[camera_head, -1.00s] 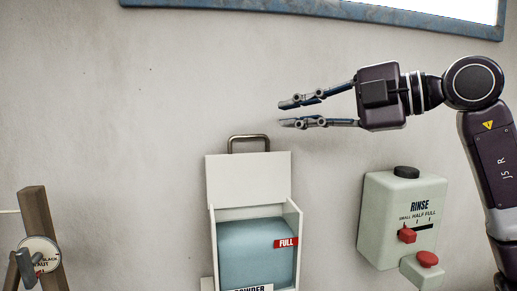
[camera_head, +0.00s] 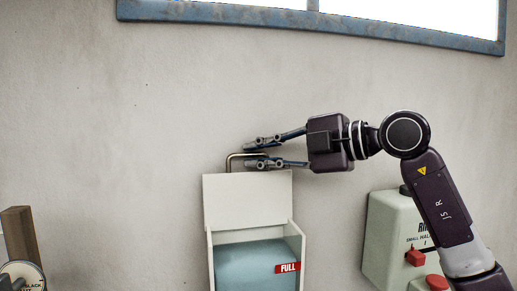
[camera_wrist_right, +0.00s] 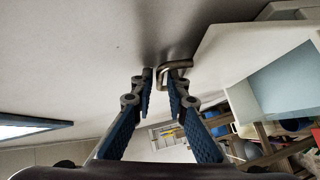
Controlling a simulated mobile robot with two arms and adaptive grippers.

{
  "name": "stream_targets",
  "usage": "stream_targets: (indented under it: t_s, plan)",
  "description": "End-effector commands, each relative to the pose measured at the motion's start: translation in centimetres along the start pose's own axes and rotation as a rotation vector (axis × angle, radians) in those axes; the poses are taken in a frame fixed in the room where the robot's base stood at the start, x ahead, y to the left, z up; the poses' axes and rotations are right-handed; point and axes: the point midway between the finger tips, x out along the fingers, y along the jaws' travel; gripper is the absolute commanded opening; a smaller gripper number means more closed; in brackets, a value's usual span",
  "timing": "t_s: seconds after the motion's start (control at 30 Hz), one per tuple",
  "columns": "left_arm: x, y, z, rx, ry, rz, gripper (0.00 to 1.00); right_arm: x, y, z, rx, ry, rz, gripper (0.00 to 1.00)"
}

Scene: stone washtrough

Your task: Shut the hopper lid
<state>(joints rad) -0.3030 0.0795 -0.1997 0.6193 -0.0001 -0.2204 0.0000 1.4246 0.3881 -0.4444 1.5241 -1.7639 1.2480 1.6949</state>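The hopper lid (camera_head: 247,200) is a white panel standing upright and open above the white hopper (camera_head: 298,242). A metal bar handle (camera_head: 232,160) sticks up from its top edge. My right gripper (camera_head: 249,154) reaches in from the right at the handle, with a gap between its fingers. One finger is just above the handle bar and the other overlaps it. In the right wrist view the gripper (camera_wrist_right: 160,74) is open, and the handle (camera_wrist_right: 178,64) is at the right fingertip. I cannot tell if they touch. My left gripper is not in view.
Blue powder (camera_head: 245,264) with a red FULL label (camera_head: 287,268) shows inside the hopper. A pale green rinse box (camera_head: 383,235) with red controls is on the wall at right, partly behind my right arm. A wooden post (camera_head: 20,238) stands at far left.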

Motion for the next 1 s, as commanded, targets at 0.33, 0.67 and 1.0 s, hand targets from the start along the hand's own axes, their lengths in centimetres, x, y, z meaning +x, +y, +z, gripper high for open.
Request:
stream_targets:
  t_s: [0.33, 0.67, 1.0]
  plan:
    - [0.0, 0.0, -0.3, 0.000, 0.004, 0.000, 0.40, 0.2, 0.0, 0.0, 0.000, 0.000, 0.000, 0.05]
    - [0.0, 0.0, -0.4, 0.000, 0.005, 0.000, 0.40, 0.2, -0.1, 0.0, 0.000, 0.000, -0.001, 0.00]
    - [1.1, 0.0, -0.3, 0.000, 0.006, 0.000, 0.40, -0.5, -0.6, 0.4, -0.021, -0.002, 0.020, 0.00]
